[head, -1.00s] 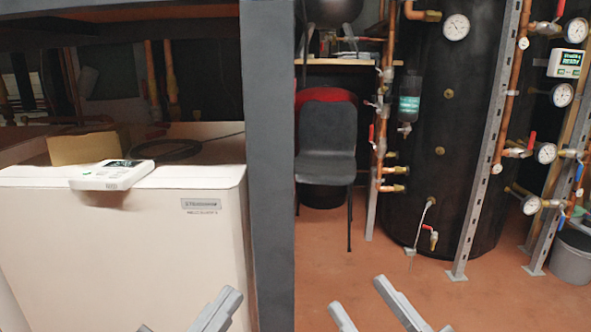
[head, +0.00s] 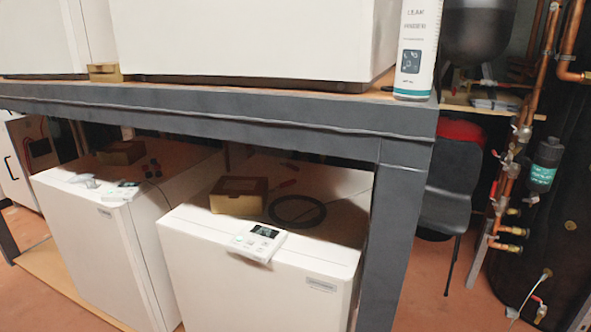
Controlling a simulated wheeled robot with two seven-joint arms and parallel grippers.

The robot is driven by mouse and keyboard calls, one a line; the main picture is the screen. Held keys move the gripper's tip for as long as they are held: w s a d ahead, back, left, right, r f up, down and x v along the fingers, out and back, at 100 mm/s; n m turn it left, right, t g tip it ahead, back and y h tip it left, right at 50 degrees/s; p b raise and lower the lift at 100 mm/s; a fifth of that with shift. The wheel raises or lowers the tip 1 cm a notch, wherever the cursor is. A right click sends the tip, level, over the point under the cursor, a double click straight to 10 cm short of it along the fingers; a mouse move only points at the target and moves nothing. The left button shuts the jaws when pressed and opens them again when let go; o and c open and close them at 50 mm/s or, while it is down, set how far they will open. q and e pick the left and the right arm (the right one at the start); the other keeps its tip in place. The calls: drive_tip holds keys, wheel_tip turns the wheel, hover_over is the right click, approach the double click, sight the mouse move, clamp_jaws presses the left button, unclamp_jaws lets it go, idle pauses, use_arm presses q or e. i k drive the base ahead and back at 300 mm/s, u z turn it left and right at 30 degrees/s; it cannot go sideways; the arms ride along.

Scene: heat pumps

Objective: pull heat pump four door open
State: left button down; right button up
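Several white box-shaped heat pumps show in the head view. Two stand under a dark grey frame: the lower right one (head: 255,290) and the lower left one (head: 92,240). Two more stand on top: the upper right one (head: 250,35) and the upper left one (head: 45,35), both cut off by the top edge. No front door looks open. I cannot tell which one is number four. A small white controller with a screen (head: 258,241) sits on the lower right unit's top front edge. Neither of my grippers is in view.
The grey frame beam (head: 220,117) and its right post (head: 385,240) stand before the lower units. A white bottle (head: 416,50) stands on the shelf's right end. A black chair (head: 447,205) and copper pipes (head: 515,165) are at right. A white cabinet with a handle (head: 18,165) is far left.

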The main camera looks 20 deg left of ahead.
sight(91, 239)
drive_tip(key=u, duration=2.35)
drive_tip(key=k, duration=0.25)
drive_tip(key=u, duration=1.1)
drive_tip(key=i, duration=3)
drive_tip(key=z, duration=0.15)
drive_tip(key=i, duration=2.65)
drive_tip(key=z, duration=0.75)
drive_tip(key=i, duration=1.9)
drive_tip(key=z, duration=2.35)
drive_tip(key=i, duration=1.25)
drive_tip(key=z, duration=0.7)
